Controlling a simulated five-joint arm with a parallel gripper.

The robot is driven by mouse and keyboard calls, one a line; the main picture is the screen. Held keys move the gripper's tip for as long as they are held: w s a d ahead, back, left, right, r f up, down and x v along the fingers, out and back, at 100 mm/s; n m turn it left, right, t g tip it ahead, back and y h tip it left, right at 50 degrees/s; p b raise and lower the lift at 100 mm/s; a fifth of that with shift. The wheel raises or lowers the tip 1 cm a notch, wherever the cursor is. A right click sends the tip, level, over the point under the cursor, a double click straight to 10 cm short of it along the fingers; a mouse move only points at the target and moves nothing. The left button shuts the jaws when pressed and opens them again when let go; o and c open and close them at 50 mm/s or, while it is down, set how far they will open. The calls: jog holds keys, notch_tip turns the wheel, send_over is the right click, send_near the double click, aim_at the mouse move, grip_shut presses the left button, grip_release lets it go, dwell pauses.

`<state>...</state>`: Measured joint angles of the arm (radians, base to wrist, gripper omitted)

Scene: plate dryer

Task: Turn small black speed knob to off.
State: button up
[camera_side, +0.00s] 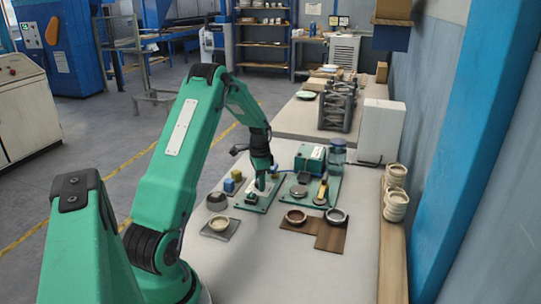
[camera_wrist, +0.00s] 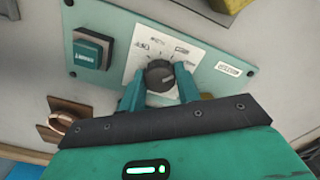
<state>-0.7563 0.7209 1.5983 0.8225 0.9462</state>
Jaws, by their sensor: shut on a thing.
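The small black speed knob (camera_wrist: 159,74) sits on a white dial label (camera_wrist: 143,49) with printed marks, on a green panel (camera_wrist: 205,52). My gripper (camera_wrist: 160,82) is shut on the knob in the wrist view, with one teal finger on each side. Which mark the knob points to is too small to tell. In the side view, my gripper (camera_side: 261,183) reaches down onto the small green panel (camera_side: 249,206) on the bench, and the knob is hidden behind the fingers.
The front of the bench (camera_side: 290,275) is clear.

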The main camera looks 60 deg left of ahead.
jog(key=n, duration=0.5)
jog(key=shift+r+n, duration=0.1)
jog(key=shift+n, duration=0.2)
jog(key=n, duration=1.4)
jog(key=shift+n, duration=0.3)
jog(key=o, duration=1)
jog(key=shift+c, duration=0.2)
